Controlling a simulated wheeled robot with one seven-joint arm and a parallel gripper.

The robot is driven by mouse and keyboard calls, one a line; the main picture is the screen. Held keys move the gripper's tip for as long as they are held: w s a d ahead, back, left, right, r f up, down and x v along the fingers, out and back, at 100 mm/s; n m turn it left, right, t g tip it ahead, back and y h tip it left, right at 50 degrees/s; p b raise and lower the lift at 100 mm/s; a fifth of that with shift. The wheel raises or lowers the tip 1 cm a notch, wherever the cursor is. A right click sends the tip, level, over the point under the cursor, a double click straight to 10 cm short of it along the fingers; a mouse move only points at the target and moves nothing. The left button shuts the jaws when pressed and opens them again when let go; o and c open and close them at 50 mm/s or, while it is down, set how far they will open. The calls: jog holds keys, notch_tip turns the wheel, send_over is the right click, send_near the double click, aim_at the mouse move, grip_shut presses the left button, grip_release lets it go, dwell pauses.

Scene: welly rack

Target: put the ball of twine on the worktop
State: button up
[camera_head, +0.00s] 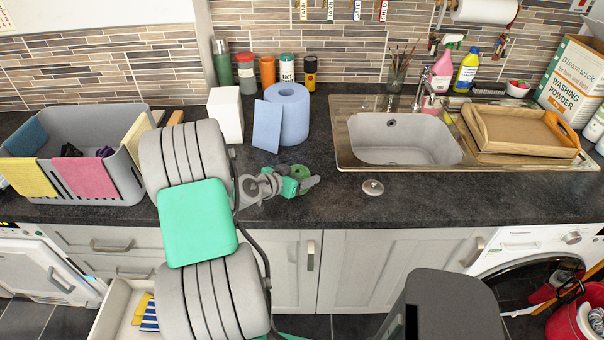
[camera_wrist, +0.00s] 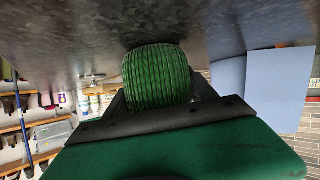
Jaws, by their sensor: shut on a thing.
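The ball of twine (camera_wrist: 157,78) is green and ribbed, and sits between the two dark fingers of my gripper (camera_wrist: 160,100) in the wrist view. My gripper is shut on it. In the head view the ball (camera_head: 300,171) is a small green patch, partly hidden by my gripper (camera_head: 303,182). Both are low over the front middle of the dark worktop (camera_head: 300,212), left of the sink. The ball is very close to the worktop surface; I cannot tell whether it touches.
A blue paper roll (camera_head: 293,108) and a white box (camera_head: 226,115) stand behind my gripper. A grey basket (camera_head: 120,185) with cloths is at left. A round metal plug (camera_head: 373,187) lies right of my gripper, before the sink (camera_head: 405,140). Worktop around the gripper is clear.

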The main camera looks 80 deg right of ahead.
jog(key=shift+f+b, duration=0.3)
jog(key=o, duration=1.5)
jog(key=shift+r, duration=0.15)
jog(key=shift+c, duration=0.2)
